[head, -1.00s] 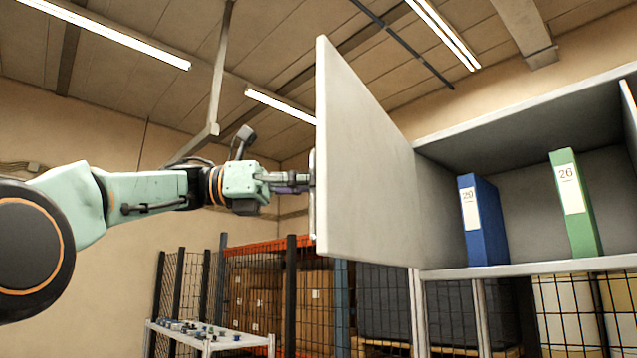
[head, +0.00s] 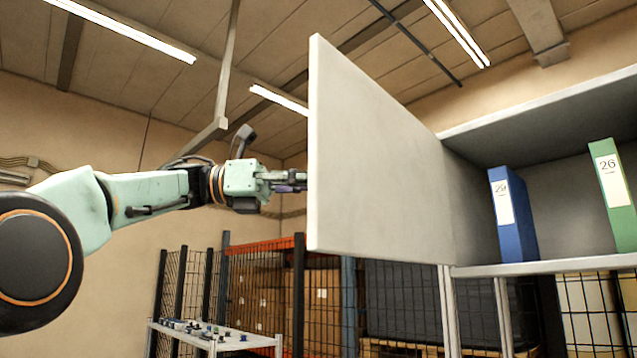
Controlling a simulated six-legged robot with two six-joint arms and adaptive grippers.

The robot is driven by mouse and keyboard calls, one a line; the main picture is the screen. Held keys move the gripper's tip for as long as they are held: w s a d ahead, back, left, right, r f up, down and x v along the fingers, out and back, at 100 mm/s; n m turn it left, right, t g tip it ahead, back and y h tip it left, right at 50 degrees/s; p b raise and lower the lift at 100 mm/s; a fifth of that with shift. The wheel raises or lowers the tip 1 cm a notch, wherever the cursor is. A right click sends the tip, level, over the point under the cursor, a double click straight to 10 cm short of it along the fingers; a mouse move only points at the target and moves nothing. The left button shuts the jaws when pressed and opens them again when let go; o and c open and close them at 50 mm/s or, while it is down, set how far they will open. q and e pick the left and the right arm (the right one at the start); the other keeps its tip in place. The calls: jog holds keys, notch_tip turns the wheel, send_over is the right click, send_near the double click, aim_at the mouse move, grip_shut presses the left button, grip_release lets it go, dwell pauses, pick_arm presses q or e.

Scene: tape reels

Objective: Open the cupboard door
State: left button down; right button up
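The light grey cupboard door (head: 375,165) stands wide open, its inner face toward me and its hinge side at the right, by the cupboard (head: 560,267). My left gripper (head: 298,183) comes in from the left to the door's free edge. Its fingers look close together at the handle on the outer side. The handle and the fingertips are now hidden behind the door's edge; the handle shows only in the earlier frame. My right gripper is not in view.
Inside the cupboard stand a blue binder (head: 512,215) marked 29 and a green binder (head: 613,195) marked 26. A low table (head: 228,340) with small parts and mesh cages (head: 190,290) stand behind, below my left arm.

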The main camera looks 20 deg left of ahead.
pick_arm(q)
jog(key=shift+s+d+f, duration=0.1)
jog(key=shift+s+d, duration=0.05)
jog(key=shift+d, duration=0.1)
jog(key=shift+w+a+f, duration=0.1)
jog(key=shift+w+a, duration=0.1)
jog(key=shift+a, duration=0.1)
jog(key=c, duration=1.8)
grip_release()
jog(key=shift+s+d, duration=0.15)
jog(key=shift+s, duration=0.05)
jog(key=shift+o, duration=0.6)
jog(key=shift+s+r, duration=0.15)
jog(key=shift+r, duration=0.05)
jog(key=shift+a, duration=0.25)
